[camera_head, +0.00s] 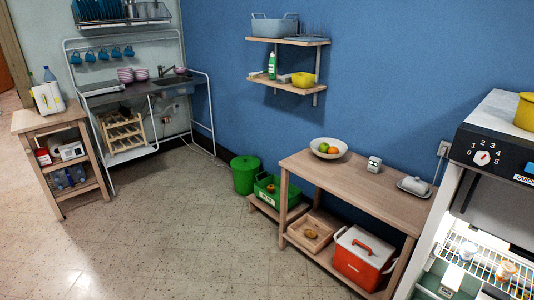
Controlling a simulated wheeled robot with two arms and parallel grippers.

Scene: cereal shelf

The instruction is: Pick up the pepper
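I cannot single out a pepper for certain; the small produce is too small to tell. A white bowl (318,152) on the wooden table holds a green round item (333,149) and an orange-red one (324,147). A green crate (263,192) on a low stand holds a small orange item (271,188). A wooden tray (326,227) on the table's lower shelf holds an orange-brown item (312,235). Neither of my grippers is in view.
A wooden table (375,190) stands against the blue wall, with a red cooler (359,259) below. A green bin (245,174) stands left of the crate. An open lit fridge (480,235) is at right, a wooden cart (45,125) at left. The middle floor is clear.

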